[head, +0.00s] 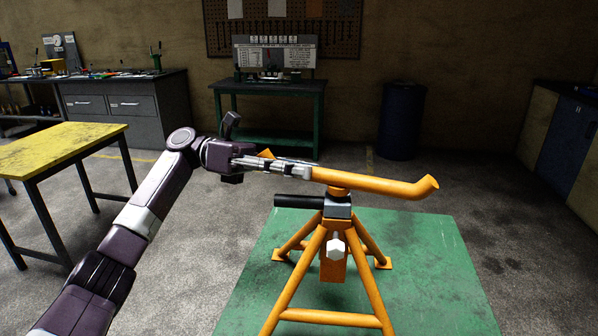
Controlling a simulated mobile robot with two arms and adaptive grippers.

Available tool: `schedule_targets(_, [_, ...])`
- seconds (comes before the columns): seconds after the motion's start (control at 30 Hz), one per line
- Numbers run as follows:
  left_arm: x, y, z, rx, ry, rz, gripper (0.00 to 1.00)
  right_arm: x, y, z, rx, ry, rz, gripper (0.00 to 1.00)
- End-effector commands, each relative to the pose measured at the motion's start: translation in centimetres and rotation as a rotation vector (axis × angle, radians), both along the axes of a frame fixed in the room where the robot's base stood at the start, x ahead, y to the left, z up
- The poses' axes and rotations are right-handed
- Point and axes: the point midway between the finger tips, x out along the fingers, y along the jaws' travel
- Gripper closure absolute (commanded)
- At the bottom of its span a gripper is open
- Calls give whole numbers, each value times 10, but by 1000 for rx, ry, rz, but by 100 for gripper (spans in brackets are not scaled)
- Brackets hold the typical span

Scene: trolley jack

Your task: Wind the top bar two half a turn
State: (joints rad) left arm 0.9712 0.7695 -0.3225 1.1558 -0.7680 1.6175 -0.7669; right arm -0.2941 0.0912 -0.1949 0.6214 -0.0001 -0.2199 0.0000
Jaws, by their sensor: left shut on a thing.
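The orange jack stand (338,265) stands upright on a green table top. Its orange top bar (370,185) lies nearly level across the head of the stand, with its right end bent upward. A black handle (298,201) sticks out to the left below the bar, and a pale hex knob (336,250) sits on the front of the stand. My left gripper (300,169) comes in from the left and is shut on the left end of the top bar. The fingers hide that end of the bar. My right gripper is not in view.
The green table top (440,260) is bare around the stand. A yellow table (60,145) stands at the left, and a green workbench (268,88) and a dark blue barrel (401,120) stand behind. The floor between them is open.

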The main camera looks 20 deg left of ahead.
Motion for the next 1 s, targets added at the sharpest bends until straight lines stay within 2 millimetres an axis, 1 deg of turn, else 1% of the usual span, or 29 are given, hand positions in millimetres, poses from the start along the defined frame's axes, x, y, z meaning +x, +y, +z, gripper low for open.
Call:
schedule_targets(0.03, [3, 0, 6, -11, -4, -13, 100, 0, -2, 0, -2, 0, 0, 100])
schedule_targets(0.23, [6, -1, 6, -12, -4, -74, 100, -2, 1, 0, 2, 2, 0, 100])
schedule_targets(0.5, [8, -1, 6, -12, -6, -112, 100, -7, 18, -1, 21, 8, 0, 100])
schedule_targets(0.57, [8, -1, 5, -11, -6, -114, 100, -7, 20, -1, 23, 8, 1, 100])
schedule_targets(0.9, [7, -1, 5, -12, -6, -116, 100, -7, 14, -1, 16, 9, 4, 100])
schedule_targets(0.93, [7, -1, 5, -12, -6, -116, 80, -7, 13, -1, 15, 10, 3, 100])
schedule_targets(1.0, [7, -1, 5, -11, -5, -116, 73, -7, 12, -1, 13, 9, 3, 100])
